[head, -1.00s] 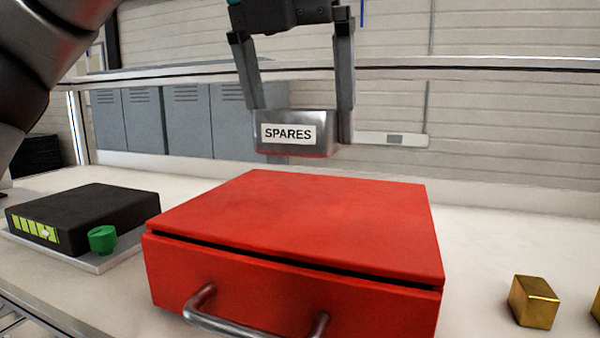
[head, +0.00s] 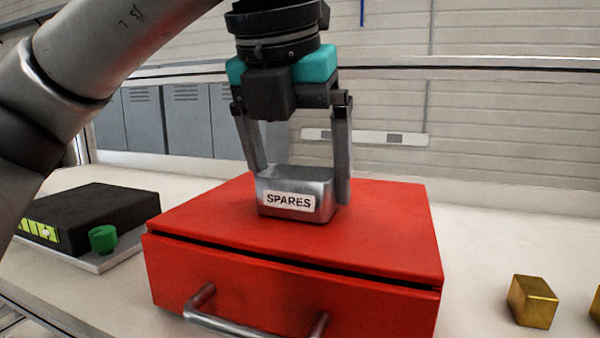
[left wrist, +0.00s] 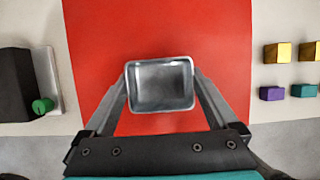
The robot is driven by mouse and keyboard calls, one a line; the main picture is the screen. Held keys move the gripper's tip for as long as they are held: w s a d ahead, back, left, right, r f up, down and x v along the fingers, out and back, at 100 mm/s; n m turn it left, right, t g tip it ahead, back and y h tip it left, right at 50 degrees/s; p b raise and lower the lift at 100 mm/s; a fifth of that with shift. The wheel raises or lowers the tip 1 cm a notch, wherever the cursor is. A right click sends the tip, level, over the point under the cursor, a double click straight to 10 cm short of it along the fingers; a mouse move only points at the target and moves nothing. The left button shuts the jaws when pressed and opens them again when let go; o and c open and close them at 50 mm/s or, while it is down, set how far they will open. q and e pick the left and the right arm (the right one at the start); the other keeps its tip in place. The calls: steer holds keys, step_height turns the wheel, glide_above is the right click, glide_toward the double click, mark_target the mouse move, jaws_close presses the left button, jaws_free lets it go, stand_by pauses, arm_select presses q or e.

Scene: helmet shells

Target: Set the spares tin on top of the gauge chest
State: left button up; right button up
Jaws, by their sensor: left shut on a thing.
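The spares tin (head: 297,196) is a small open metal box with a white SPARES label. It is at the top of the red gauge chest (head: 220,222), near the middle of its lid; it looks to be touching the lid or very close to it. My left gripper (head: 300,180) points down and is shut on the tin, one finger on each side. In the left wrist view the tin (left wrist: 160,86) looks empty between the fingers, with the red lid around it. The chest has a metal handle on its front. My right gripper is in neither view.
A black box with a green knob (head: 103,239) stands on a pale plate left of the chest. A brass block (head: 533,300) sits on the bench at right. The left wrist view also shows a purple block (left wrist: 272,93) and a green block (left wrist: 303,90) there.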

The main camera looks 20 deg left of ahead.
arm_select(q)
steer(key=o, duration=1.1)
steer(key=shift+o, duration=0.2)
steer(key=v, duration=1.2)
steer(key=shift+r, duration=0.1)
